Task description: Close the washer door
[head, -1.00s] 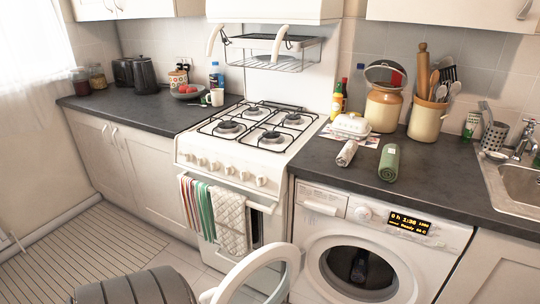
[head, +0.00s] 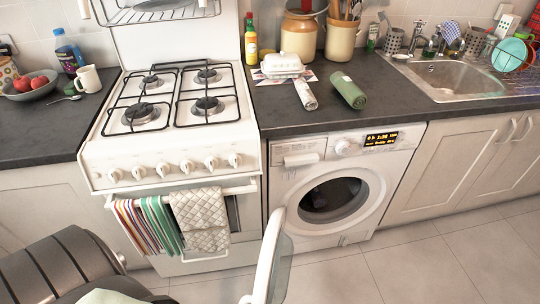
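The white washer (head: 385,157) stands under the counter to the right of the stove. Its round opening (head: 333,198) is uncovered and looks dark inside. The washer door (head: 265,262), a white ring with a glass bowl, stands wide open. It sticks out from the left side of the opening toward me and shows nearly edge-on. The bottom of the picture cuts off its near end. Neither of my grippers is in view.
A white stove (head: 170,150) with towels (head: 200,220) on its rail stands left of the washer. A dark ribbed object (head: 60,265), seemingly a basket, is at lower left, with pale green cloth beside it. The tiled floor (head: 410,265) before and right of the washer is clear.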

